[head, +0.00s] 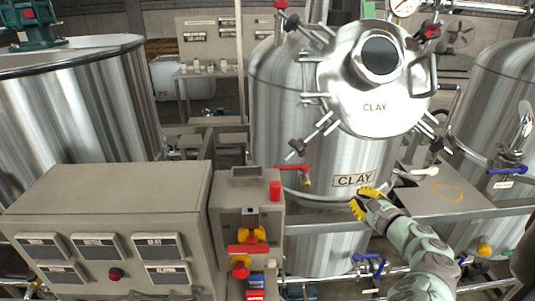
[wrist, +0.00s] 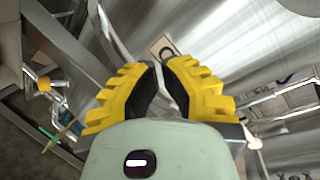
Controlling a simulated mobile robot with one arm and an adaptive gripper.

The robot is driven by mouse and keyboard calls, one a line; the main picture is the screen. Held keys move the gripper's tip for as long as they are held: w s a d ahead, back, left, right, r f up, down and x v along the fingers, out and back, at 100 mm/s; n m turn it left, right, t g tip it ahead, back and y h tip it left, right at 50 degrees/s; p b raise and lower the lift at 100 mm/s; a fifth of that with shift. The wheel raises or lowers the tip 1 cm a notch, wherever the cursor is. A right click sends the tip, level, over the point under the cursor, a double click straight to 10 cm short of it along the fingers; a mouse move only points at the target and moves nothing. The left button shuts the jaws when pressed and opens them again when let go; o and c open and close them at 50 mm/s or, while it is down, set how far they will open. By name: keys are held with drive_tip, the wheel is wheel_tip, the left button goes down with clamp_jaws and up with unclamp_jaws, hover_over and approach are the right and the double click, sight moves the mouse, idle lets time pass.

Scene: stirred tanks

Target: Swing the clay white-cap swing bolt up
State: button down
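The round CLAY lid (head: 375,106) is tilted up above the tank's top. My gripper (head: 366,203) is just below the CLAY label, left of and lower than the bolt. In the wrist view my gripper (wrist: 160,72) shows its yellow fingers a little apart, with nothing seen between them.
A black-capped swing bolt (head: 297,149) and a red-handled valve (head: 294,168) are on the tank's left side. A control box (head: 247,225) stands left of my gripper. A flat grey plate (head: 440,190) lies right of it. Blue-handled valves (head: 370,264) are below.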

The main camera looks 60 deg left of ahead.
sight(302, 144)
drive_tip(key=s+a+r+g+y, duration=0.5)
drive_tip(key=s+a+r, duration=0.4)
drive_tip(key=s+a, duration=0.3)
drive_tip(key=shift+a+r+g+p, duration=0.2)
drive_tip(key=shift+g+p, duration=0.25)
drive_tip(key=shift+g, duration=0.15)
drive_tip(key=shift+s, duration=0.1)
idle(0.4)
drive_tip(key=shift+d, duration=0.1)
drive_tip(key=shift+d+r+p, duration=0.2)
drive_tip(key=shift+p, duration=0.75)
